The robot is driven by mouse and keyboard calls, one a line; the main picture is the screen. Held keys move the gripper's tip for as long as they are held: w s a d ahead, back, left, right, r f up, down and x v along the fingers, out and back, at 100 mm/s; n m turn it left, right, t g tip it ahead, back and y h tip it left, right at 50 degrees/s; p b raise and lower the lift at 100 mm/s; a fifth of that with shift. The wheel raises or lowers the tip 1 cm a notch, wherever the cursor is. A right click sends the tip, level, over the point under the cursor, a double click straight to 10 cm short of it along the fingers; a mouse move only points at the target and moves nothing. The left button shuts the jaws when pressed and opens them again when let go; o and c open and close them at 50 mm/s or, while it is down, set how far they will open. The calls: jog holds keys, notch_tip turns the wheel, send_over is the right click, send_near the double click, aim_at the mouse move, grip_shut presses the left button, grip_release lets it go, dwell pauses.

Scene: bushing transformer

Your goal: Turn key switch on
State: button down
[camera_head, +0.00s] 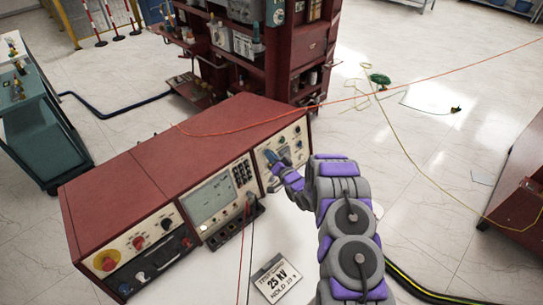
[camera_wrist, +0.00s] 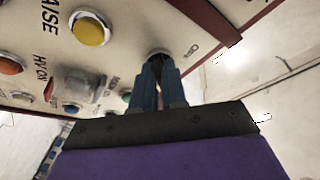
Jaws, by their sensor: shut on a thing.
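The key switch (camera_wrist: 157,56) is on the cream front panel of the red control console (camera_head: 190,150), at the panel's right end. In the wrist view its round metal collar shows just beyond my fingertips. My gripper (camera_wrist: 158,66) has its two blue fingers closed together on the key at the switch. The fingers hide most of the key, so its turn angle cannot be told. In the head view my gripper (camera_head: 274,160) reaches the right-hand panel from the right.
A yellow button (camera_wrist: 90,29), an orange button (camera_wrist: 10,65) and a clear-covered switch (camera_wrist: 78,85) are close beside the fingers. An orange cord (camera_head: 400,83) crosses behind my arm.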

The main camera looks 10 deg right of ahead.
jog(key=shift+w+r, duration=0.1)
jog(key=shift+r, duration=0.05)
jog(key=c, duration=1.6)
grip_release()
jog(key=o, duration=0.3)
jog(key=shift+o, duration=0.2)
jog(key=shift+d, duration=0.1)
jog(key=v, duration=1.7)
